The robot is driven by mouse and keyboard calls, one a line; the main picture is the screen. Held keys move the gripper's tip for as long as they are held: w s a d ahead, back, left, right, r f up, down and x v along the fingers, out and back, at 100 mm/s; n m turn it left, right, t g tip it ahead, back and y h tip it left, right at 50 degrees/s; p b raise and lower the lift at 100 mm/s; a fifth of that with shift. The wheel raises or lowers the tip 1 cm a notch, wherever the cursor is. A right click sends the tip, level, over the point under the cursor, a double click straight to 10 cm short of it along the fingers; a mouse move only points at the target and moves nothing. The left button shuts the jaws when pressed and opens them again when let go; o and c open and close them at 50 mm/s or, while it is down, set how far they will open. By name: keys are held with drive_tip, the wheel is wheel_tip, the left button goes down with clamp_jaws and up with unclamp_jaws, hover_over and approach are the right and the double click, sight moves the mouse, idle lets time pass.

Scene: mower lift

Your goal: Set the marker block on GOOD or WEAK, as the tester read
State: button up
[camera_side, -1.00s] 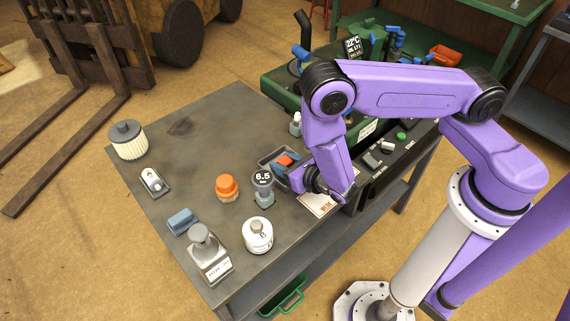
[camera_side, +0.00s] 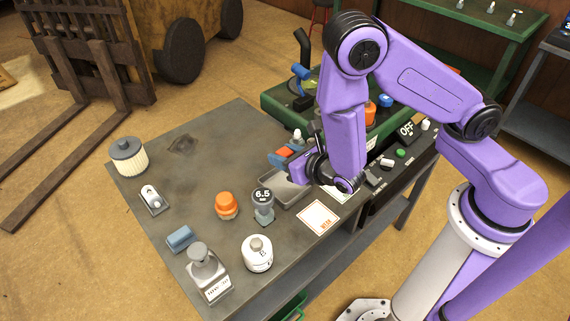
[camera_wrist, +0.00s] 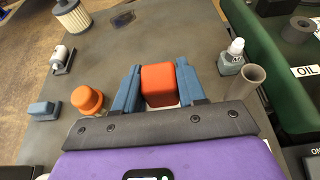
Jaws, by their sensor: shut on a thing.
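My gripper (camera_side: 284,156) is shut on the orange-red marker block (camera_wrist: 158,85), which sits between its blue fingers in the wrist view. In the side view the block is held above the bench, beyond the grey tray (camera_side: 292,194). The tray looks empty where I can see it. The card marked WEAK (camera_side: 318,217), white with a red border, lies bare on the bench's front edge. Another pale card (camera_side: 335,195) beside it is mostly hidden by my arm; its word is not readable. A small gauge (camera_side: 263,200) left of the tray shows 6.5.
An orange-capped thing (camera_side: 227,206), a white jar (camera_side: 257,253), a grey stamp-like thing (camera_side: 207,272) and a blue block (camera_side: 180,238) stand on the left of the bench. A small bottle (camera_wrist: 232,58) is close right of my gripper.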

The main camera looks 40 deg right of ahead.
drive_tip(key=shift+r, duration=0.35)
drive_tip(key=w+d+r+m+h, duration=0.2)
drive_tip(key=d+r+m+h, duration=0.15)
drive_tip(key=d+r, duration=1.2)
drive_tip(key=s+d+f+m+g+h, duration=0.8)
drive_tip(key=s+d+m+g+h, duration=0.2)
drive_tip(key=s+m, duration=0.15)
drive_tip(key=s+f+m+g, duration=0.2)
drive_tip(key=s+m+g, duration=0.45)
drive_tip(key=s, duration=0.25)
drive_tip(key=s+a+m+g+y, duration=1)
drive_tip(key=a+m+g+y, duration=0.1)
drive_tip(key=m, duration=0.1)
drive_tip(key=m+t+y, duration=1.4)
drive_tip(key=m+y, duration=0.2)
drive_tip(key=m, duration=0.5)
hover_over(317, 216)
wheel_tip(317, 216, down, 8)
drive_tip(key=shift+n, duration=0.25)
drive_tip(key=shift+f, duration=3.75)
